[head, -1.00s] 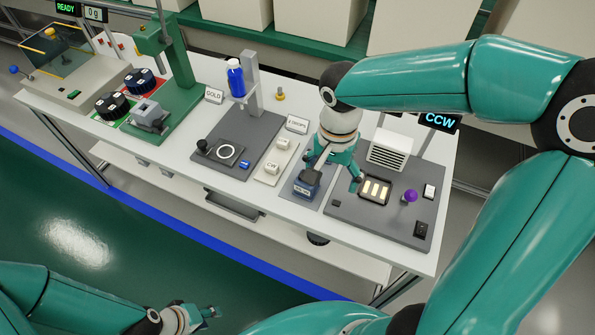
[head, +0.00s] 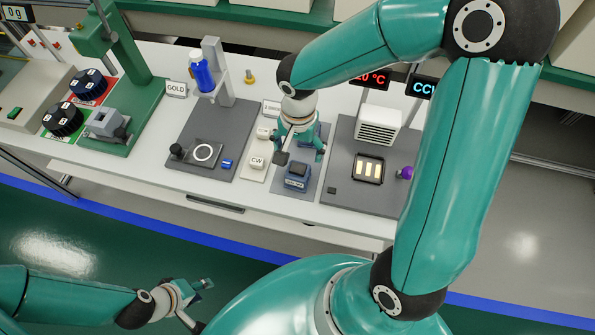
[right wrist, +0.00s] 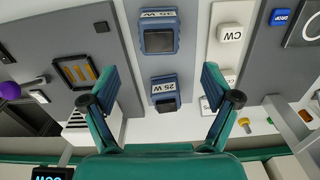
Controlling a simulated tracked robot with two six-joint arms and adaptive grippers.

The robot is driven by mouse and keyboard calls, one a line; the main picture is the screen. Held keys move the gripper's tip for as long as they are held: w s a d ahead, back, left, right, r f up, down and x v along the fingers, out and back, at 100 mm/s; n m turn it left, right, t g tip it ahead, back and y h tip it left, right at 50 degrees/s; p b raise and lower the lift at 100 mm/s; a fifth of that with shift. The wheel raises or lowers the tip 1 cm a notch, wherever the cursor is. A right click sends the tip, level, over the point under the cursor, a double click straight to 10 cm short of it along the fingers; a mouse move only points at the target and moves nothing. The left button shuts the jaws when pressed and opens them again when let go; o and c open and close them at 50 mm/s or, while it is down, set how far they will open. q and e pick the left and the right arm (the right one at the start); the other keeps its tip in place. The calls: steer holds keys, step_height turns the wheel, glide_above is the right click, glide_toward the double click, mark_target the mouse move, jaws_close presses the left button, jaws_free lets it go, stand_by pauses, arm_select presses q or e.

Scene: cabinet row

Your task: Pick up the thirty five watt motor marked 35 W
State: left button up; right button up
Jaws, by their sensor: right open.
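A blue motor with a dark square top, which reads as 35 W in the right wrist view (right wrist: 159,40), stands on a grey plate. It also shows in the head view (head: 297,176), where its label is too small to read. A smaller blue motor marked 25 W (right wrist: 165,95) stands behind it, hidden by my gripper in the head view. My right gripper (head: 300,157) is open and empty above the plate, just behind the 35 W motor. Its fingers also show spread in the right wrist view (right wrist: 158,72). My left gripper (head: 203,303) is open and empty, low in front of the bench.
Right of the motors is a grey panel with a lit slot block (head: 368,168), a white vented box (head: 378,133) and a purple knob (head: 405,172). Left are CW button (head: 257,162) and a grey stand with a blue bottle (head: 201,72).

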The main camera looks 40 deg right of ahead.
mark_target(297, 167)
steer(key=f, duration=0.8)
steer(key=shift+s+a+f, duration=0.15)
steer(key=shift+a+f, duration=0.05)
steer(key=shift+f, duration=0.2)
steer(key=shift+r, duration=0.1)
jaws_close()
steer(key=shift+r, duration=0.15)
